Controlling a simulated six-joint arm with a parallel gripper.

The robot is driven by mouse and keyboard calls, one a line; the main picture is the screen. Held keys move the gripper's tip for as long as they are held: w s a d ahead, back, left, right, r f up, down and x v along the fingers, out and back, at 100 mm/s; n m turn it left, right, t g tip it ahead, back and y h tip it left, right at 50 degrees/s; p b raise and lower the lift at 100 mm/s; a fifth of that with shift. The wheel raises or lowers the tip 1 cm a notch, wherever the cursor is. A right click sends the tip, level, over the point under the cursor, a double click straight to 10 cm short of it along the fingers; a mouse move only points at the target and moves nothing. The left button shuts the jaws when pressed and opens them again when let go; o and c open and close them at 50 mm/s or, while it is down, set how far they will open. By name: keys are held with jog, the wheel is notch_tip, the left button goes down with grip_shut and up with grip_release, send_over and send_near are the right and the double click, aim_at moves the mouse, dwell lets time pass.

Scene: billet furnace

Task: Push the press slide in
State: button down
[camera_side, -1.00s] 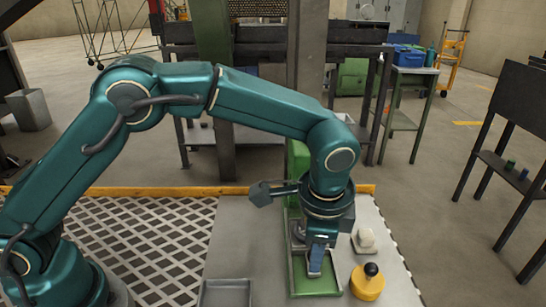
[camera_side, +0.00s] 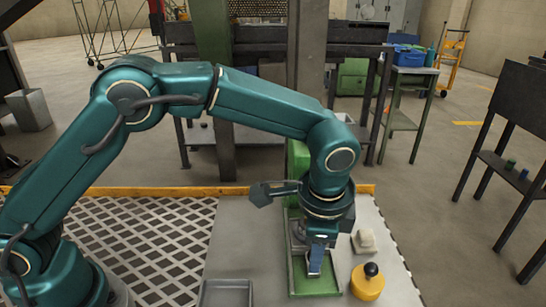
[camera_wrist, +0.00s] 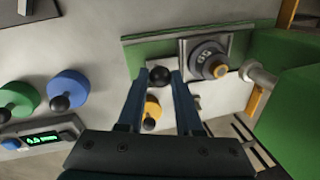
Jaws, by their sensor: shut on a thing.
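My gripper (camera_wrist: 159,77) points down over the green press base (camera_side: 318,289). In the wrist view its two dark blue fingers stand on either side of a black ball knob (camera_wrist: 159,75), and they are shut on it. The knob is at one end of the press slide (camera_wrist: 188,62), beside a round grey die with a tan centre (camera_wrist: 208,62). The slide lies along the green base. The green press body (camera_wrist: 293,105) stands at the other end of the slide. In the side view my gripper hides the knob and much of the slide.
A yellow disc with a black knob (camera_side: 367,284) and a pale block (camera_side: 364,241) stand close to the right of the base. A grey tray (camera_side: 226,293) lies to the left. The wrist view shows blue (camera_wrist: 68,88) and green (camera_wrist: 20,98) knobbed discs and a display (camera_wrist: 42,139).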

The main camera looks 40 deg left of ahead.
jog(key=shift+w+a, duration=1.4)
jog(key=shift+w, duration=0.05)
jog(key=c, duration=0.6)
grip_release()
jog(key=shift+s, duration=0.1)
jog(key=shift+d+r, duration=0.1)
jog(key=shift+r, duration=0.1)
jog(key=shift+s+d+r, duration=0.1)
jog(key=shift+s+r, duration=0.1)
jog(key=shift+r, duration=1)
jog(key=shift+s+d+r, duration=0.1)
jog(key=shift+s+r, duration=0.05)
jog(key=shift+r, duration=1)
